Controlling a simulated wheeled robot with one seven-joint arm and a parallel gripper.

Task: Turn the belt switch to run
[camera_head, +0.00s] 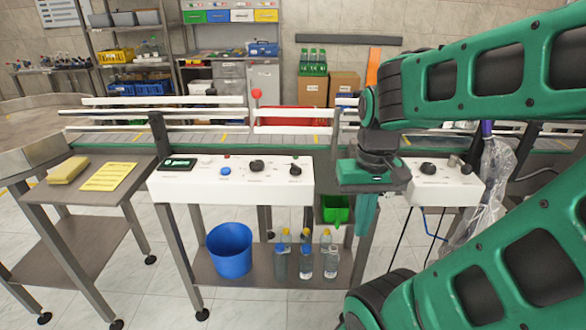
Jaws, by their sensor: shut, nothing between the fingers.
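A white control panel (232,183) stands in front of the belt. On it are a small dark display (178,163), a blue button (225,171), a black knob (257,167) and a smaller black knob (295,169). A second white panel (440,190) to the right carries another black knob (428,168). The labels are too small to read, so I cannot tell which knob is the belt switch or its setting. My gripper (365,232) is shut and empty, pointing down just right of the first panel, and partly hides the second panel's left end.
The conveyor belt (200,139) with white guide rails runs behind the panels. A side table (105,205) at left holds a yellow sponge (68,170) and a yellow sheet (108,177). A blue bucket (230,250) and several bottles (305,260) stand on the lower shelf.

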